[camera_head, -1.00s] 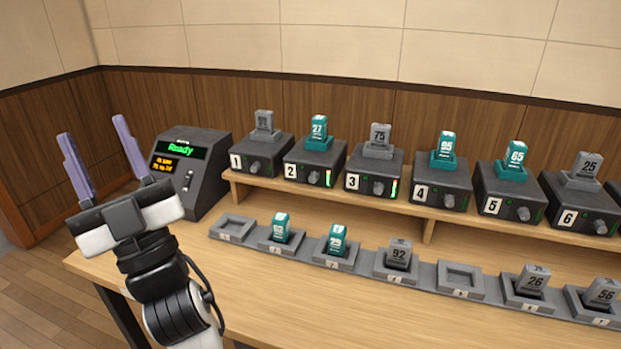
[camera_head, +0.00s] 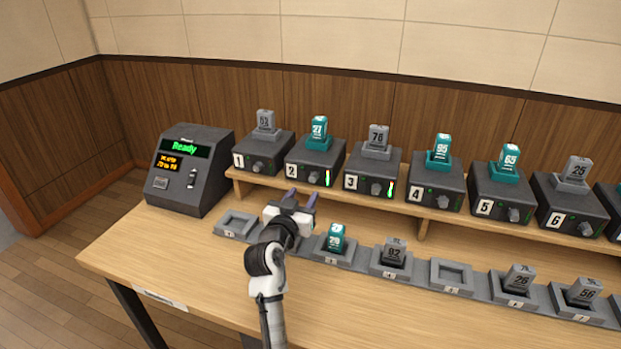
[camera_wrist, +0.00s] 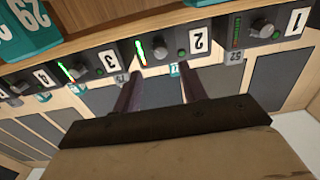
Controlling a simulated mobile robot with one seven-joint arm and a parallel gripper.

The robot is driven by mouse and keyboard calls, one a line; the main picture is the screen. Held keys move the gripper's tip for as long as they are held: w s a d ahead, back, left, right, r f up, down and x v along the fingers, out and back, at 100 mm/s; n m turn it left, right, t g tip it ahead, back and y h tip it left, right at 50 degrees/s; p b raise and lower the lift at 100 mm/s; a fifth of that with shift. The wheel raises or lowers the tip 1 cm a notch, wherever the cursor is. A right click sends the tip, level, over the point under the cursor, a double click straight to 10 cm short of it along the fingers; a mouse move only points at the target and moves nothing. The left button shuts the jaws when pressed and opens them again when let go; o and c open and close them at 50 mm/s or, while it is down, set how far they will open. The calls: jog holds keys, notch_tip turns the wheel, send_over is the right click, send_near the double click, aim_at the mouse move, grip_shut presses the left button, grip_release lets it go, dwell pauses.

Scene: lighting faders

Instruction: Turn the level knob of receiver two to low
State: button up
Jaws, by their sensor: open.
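Receiver two (camera_head: 306,158) is a dark box labelled 2 on the raised shelf, with a teal pack marked 27 on top. Its level knob (camera_head: 313,178) is a small grey knob on the front face, beside a lit green, yellow and red level bar (camera_head: 327,177). In the wrist view, which is upside down, the knob (camera_wrist: 160,51) lies beyond my fingertips. My gripper (camera_head: 302,196) is open and empty, below and in front of receiver two. The fingers, also in the wrist view (camera_wrist: 160,72), point toward its front and appear apart from the knob.
Receivers one (camera_head: 262,151) and three (camera_head: 370,170) stand close on either side, with more to the right. A row of charging slots (camera_head: 452,276) runs along the table in front; my arm hides part of it. A console reading Ready (camera_head: 188,172) stands left.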

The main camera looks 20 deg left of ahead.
aim_at(312, 180)
jog(key=w+p, duration=0.1)
jog(key=w, duration=0.6)
grip_shut()
dwell(0.3)
